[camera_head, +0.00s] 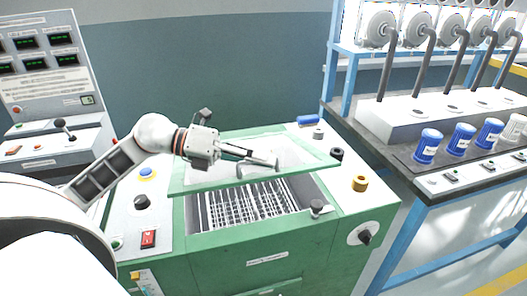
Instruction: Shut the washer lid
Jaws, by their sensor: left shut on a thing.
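The washer (262,262) is a green cabinet in the middle of the head view. Its green-framed lid (225,184) with a pale panel is raised at a shallow tilt. A gap at the front shows the rack of metal bars (245,207) inside. My left gripper (268,163) reaches in from the left over the lid. It is shut on the lid's grey handle (258,171), as far as the small picture shows. My right gripper is not in view.
A control console (45,95) stands at the left.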

